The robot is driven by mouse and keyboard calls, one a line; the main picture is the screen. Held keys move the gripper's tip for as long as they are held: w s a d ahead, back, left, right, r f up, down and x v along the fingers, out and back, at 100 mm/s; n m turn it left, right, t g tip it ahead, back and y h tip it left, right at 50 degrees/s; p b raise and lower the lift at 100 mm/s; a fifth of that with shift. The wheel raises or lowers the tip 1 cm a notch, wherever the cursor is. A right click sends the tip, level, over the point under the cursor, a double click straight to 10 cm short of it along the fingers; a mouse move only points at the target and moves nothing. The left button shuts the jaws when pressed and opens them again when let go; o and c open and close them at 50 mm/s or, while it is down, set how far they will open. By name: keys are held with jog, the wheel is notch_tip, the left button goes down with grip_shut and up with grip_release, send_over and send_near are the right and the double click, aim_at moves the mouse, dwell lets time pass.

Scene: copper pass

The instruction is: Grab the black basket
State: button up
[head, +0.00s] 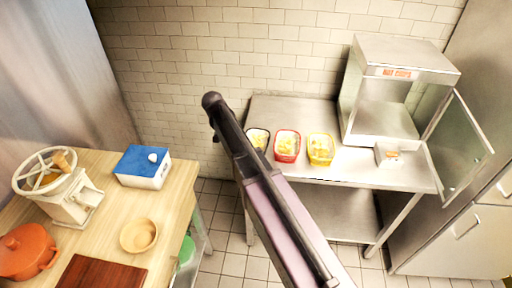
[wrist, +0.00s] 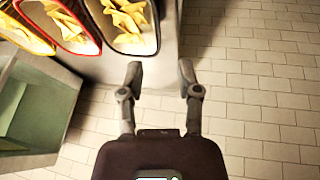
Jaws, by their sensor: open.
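The black basket (head: 262,129) stands at the left end of the steel table, holding yellowish pieces like chips. In the head view my arm partly hides it. In the wrist view it shows at the top (wrist: 129,50), cut off by the upper edge. My gripper (wrist: 160,70) is open and empty, its two fingers apart. In the wrist view the fingertips appear below and to the right of the basket, not touching it. Floor and the table's end show between and beyond them. My gripper cannot be made out in the head view.
A red basket (head: 287,158) and a yellow basket (head: 320,161) stand beside it on the steel table (head: 300,105). A glass-doored warmer (head: 400,62) is at the right, its door open. A wooden counter (head: 177,178) with several items is at the left; tiled floor lies between.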

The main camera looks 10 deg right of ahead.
aim_at(256, 145)
jog(key=shift+f, duration=0.15)
jog(key=b+x, duration=0.7)
jog(key=x, duration=0.1)
jog(key=shift+w, duration=0.1)
jog(key=shift+d+f+b, duration=0.1)
jog(key=shift+b, duration=0.25)
jog(key=shift+w, duration=0.1)
jog(key=d+f+b, duration=0.1)
jog(key=w+f+b, duration=0.1)
jog(key=shift+w+d+f+b, duration=0.35)
jog(key=shift+d, duration=0.05)
jog(key=shift+b+x, duration=0.75)
jog(key=shift+x, duration=0.15)
grip_shut()
